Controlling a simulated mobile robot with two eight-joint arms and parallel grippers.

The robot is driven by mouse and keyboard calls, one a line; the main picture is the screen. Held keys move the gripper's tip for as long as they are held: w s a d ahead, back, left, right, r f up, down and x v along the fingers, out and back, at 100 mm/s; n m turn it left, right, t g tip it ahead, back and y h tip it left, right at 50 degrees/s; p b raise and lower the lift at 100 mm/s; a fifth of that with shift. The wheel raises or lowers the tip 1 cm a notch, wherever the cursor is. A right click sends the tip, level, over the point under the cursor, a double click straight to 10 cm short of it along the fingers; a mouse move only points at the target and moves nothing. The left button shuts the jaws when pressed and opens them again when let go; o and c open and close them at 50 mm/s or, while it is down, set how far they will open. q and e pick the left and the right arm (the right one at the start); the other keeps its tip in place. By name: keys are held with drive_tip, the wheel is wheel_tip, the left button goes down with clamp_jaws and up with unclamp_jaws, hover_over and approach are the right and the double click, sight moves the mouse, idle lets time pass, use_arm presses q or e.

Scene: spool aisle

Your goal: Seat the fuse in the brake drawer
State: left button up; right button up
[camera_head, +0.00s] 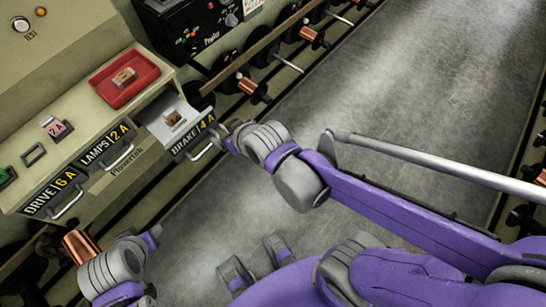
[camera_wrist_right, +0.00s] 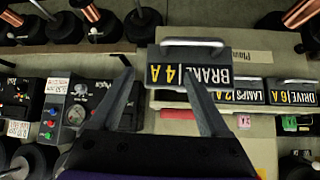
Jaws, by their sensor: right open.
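The brake drawer (camera_head: 194,138), labelled BRAKE 4 A, stands pulled out from the cabinet in the head view. A small light-coloured holder with a brownish middle (camera_head: 173,118) sits inside it; I cannot tell whether it is empty. A small copper-orange fuse-like block (camera_head: 124,77) lies in the red tray (camera_head: 136,92) on the cabinet top. My right gripper (camera_head: 234,133) is by the right end of the drawer front, near its handle. In the right wrist view its fingers (camera_wrist_right: 158,80) are apart with nothing held, below the drawer handle (camera_wrist_right: 195,43). My left gripper cannot be made out.
The LAMPS drawer (camera_head: 106,143) and DRIVE drawer (camera_head: 54,191) are closed. Spools line a rack behind. The floor at right is clear.

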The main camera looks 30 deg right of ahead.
drive_tip(key=s+d+f+m+g+h, duration=0.1)
drive_tip(key=s+d+g, duration=0.1)
drive_tip(key=s, duration=0.4)
drive_tip(key=s+d+f+m+g, duration=0.1)
drive_tip(key=s+d, duration=0.4)
drive_tip(key=s, duration=0.1)
drive_tip(key=shift+s+f+g+h, duration=0.4)
wheel_tip(320, 180, up, 6)
drive_tip(key=w+p, duration=0.1)
drive_tip(key=p, duration=0.4)
drive_tip(key=shift+w, duration=0.2)
